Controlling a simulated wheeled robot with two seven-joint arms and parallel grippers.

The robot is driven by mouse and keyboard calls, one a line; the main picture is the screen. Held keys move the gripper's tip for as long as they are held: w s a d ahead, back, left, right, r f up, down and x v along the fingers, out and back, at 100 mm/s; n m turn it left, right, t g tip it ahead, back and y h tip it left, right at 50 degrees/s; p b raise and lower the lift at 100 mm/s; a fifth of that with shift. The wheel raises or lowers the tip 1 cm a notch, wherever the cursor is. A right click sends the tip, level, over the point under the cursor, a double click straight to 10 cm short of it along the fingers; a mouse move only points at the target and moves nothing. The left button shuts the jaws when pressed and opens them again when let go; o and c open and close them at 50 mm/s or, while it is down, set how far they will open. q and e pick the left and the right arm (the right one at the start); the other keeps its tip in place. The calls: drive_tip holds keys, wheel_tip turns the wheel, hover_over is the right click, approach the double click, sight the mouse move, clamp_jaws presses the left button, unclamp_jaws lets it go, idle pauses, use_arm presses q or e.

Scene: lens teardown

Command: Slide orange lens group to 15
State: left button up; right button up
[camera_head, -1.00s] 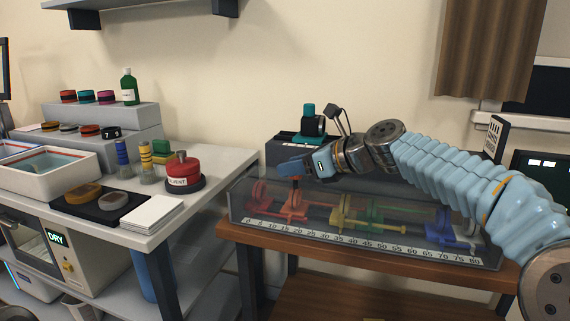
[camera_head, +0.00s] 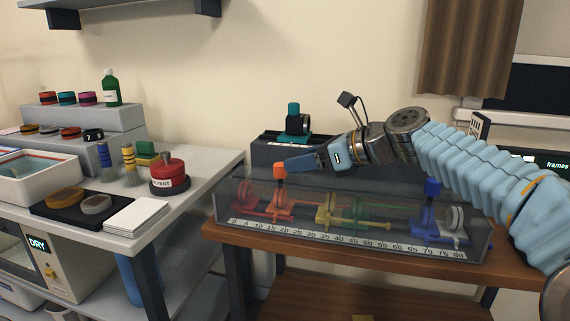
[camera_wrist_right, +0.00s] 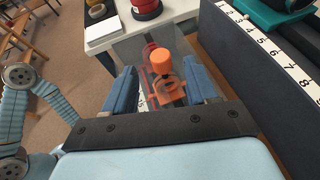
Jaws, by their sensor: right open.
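The orange lens group (camera_head: 279,205) stands on the clear-walled bench's scale, roughly in the 10 to 20 stretch; its exact mark cannot be read. Its orange knob (camera_head: 279,173) sticks up above the case. My right gripper (camera_head: 290,165) is at the knob from the right, just above the case. In the wrist view my right gripper (camera_wrist_right: 160,72) is open, with the orange knob (camera_wrist_right: 162,60) between the blue fingers near their tips and clear space on both sides. The numbered scale (camera_head: 340,241) runs along the bench's front. My left gripper is not in view.
Yellow (camera_head: 325,210), green (camera_head: 358,212) and blue (camera_head: 430,218) groups sit farther right in the bench. A dark box (camera_head: 264,152) with a teal-based device (camera_head: 294,125) stands behind. A side table at left holds a red solvent pot (camera_head: 170,172) and white cards (camera_head: 137,214).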

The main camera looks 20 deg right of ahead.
drive_tip(key=v, duration=0.7)
drive_tip(key=shift+d, duration=0.1)
